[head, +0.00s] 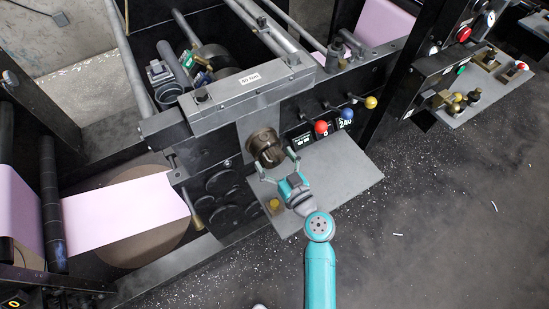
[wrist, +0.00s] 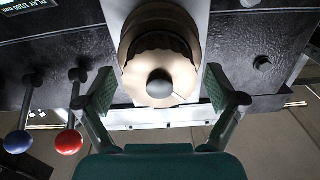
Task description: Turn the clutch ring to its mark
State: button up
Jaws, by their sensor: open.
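The clutch ring (head: 265,146) is a dark bronze, round part on the front of the black machine in the head view. In the wrist view the clutch ring (wrist: 158,45) is brown with a scalloped edge and a grey round knob at its centre. My gripper (head: 277,163) is open in front of the ring. In the wrist view the fingers of my gripper (wrist: 158,91) stand on either side of the ring's near end, with a gap visible on both sides. I cannot clearly make out the mark.
A red-knobbed lever (head: 321,127), a blue-knobbed lever (head: 346,114) and a yellow-knobbed lever (head: 371,102) stick out right of the ring. A grey plate (head: 335,175) lies below my gripper. A pink web (head: 120,212) runs at left. The floor at right is mostly clear.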

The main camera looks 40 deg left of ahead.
jog(key=c, duration=1.7)
jog(key=shift+o, duration=0.2)
jog(key=shift+m, duration=2.1)
jog(key=shift+w+d+m, duration=0.1)
jog(key=shift+m, duration=1.9)
jog(key=o, duration=1.7)
jog(key=shift+c, duration=0.2)
